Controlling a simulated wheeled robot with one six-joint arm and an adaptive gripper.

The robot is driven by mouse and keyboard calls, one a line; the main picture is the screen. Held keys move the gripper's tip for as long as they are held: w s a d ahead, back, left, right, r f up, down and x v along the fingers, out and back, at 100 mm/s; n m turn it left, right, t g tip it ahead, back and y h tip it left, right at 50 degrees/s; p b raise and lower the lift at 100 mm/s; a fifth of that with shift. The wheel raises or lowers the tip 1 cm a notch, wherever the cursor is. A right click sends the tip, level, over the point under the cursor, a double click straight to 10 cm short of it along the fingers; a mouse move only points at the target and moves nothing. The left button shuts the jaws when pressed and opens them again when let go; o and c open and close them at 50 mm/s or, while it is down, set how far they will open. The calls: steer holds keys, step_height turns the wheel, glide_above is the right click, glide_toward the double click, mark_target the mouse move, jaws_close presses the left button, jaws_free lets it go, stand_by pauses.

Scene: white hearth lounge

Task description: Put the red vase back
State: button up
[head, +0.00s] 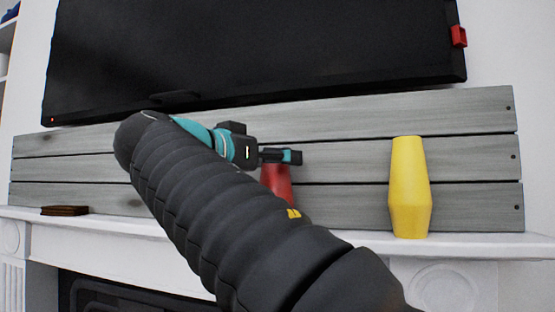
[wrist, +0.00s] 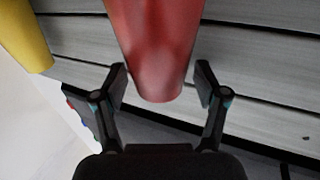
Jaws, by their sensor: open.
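The red vase (head: 277,178) is at the mantel, in front of the grey planks, with its lower part hidden by my arm in the head view. My gripper (head: 284,156) is at its upper end. In the wrist view the red vase (wrist: 157,45) reaches down between the two open fingers of my gripper (wrist: 161,80), one on each side.
A yellow vase (head: 410,188) stands upright on the white mantel shelf (head: 353,239) to the right; it also shows in the wrist view (wrist: 24,36). A dark brown block (head: 65,210) lies at the shelf's left. A black screen (head: 260,45) hangs above the planks.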

steer(key=v, duration=1.2)
steer(key=shift+b, duration=0.3)
